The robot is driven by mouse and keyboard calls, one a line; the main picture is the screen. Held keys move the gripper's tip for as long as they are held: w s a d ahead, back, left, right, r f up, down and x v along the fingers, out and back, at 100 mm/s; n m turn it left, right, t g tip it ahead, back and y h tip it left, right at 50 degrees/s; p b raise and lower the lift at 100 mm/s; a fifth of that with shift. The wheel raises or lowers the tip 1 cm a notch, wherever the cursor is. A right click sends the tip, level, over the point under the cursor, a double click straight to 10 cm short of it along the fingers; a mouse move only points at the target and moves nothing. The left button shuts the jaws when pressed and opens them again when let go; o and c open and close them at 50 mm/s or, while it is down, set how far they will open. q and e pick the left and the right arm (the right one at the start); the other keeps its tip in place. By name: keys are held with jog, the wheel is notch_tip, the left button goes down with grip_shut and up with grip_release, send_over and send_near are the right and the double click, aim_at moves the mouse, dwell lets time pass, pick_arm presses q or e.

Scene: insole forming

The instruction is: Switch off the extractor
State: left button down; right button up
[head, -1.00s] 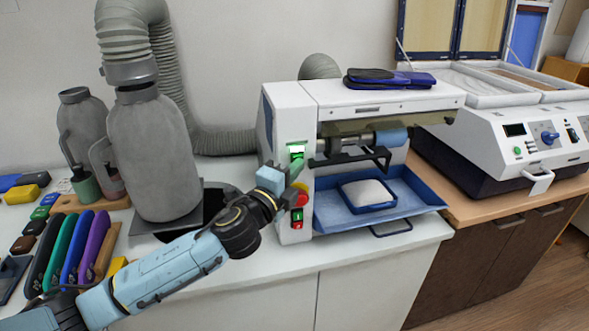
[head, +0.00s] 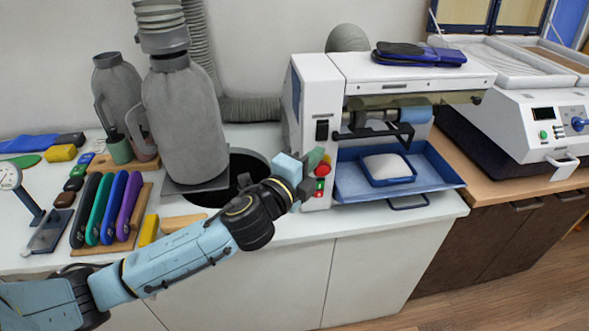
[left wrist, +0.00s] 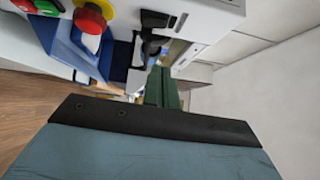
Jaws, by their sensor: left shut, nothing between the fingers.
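The white machine (head: 400,68) has a control panel on its left front. A black rocker switch (head: 322,130) is on the panel's upper part and shows dark, with no green light. It also shows in the left wrist view (left wrist: 155,19). Below it are a red emergency-stop knob (head: 323,169) and a green button (head: 320,184) above a red one. My left gripper (head: 318,158) is shut and empty, with its fingers near the panel below the rocker switch; I cannot tell whether they touch it. The fingers show in the left wrist view (left wrist: 163,88). My right gripper is not in view.
Grey canisters (head: 182,125) with a ribbed hose (head: 160,25) stand left of the machine. A rack of coloured tools (head: 110,208) lies on the white counter at the left. A blue tray (head: 440,175) sits under the machine's roller. Another white machine (head: 520,125) stands right.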

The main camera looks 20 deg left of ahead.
pick_arm(q)
jog(key=v, duration=0.5)
jog(key=shift+s+a+r, duration=0.15)
jog(key=shift+s+r, duration=0.1)
jog(key=shift+s, duration=0.1)
jog(key=shift+f, duration=0.1)
